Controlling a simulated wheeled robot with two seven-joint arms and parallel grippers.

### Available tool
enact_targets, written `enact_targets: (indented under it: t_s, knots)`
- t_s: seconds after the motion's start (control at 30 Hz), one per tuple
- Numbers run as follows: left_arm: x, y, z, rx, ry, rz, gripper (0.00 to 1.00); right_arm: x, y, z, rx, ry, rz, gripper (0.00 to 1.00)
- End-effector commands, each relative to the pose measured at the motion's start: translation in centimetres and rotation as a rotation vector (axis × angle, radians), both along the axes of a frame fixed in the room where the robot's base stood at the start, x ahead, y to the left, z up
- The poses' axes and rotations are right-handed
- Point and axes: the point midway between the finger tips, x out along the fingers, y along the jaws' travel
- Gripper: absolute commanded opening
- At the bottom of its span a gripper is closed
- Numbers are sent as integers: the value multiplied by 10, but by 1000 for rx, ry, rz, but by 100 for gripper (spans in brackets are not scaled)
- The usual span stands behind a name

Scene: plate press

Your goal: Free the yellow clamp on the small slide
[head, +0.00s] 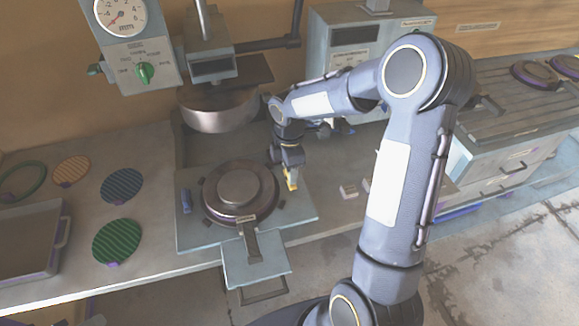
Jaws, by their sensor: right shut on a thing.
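The yellow clamp (291,181) stands at the right edge of the small slide (296,213), beside the round dark plate (240,192) that lies on the slide. My right gripper (291,172) reaches down from above and is shut on the yellow clamp, its fingers partly hiding it. My left gripper is not in view.
The press head (219,110) hangs behind the slide. A gauge panel (130,40) is at upper left. Green (117,241) and blue (121,186) discs and a grey tray (28,240) lie to the left.

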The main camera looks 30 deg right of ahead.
Motion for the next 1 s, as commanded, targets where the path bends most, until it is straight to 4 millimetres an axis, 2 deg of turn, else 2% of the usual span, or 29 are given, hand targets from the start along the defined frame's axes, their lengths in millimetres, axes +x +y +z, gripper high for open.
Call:
enact_targets:
  t_s: [0.4,0.43,0.5,0.8,1.0]
  knots:
    - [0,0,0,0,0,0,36,1,0,1,-2,-4,13,21]
    - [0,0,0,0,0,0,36,1,0,1,-2,-4,13,48]
    - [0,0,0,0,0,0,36,1,0,1,-2,-3,12,53]
    - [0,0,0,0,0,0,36,1,0,4,-2,-3,10,53]
    - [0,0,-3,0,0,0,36,1,1,33,-1,-8,10,53]
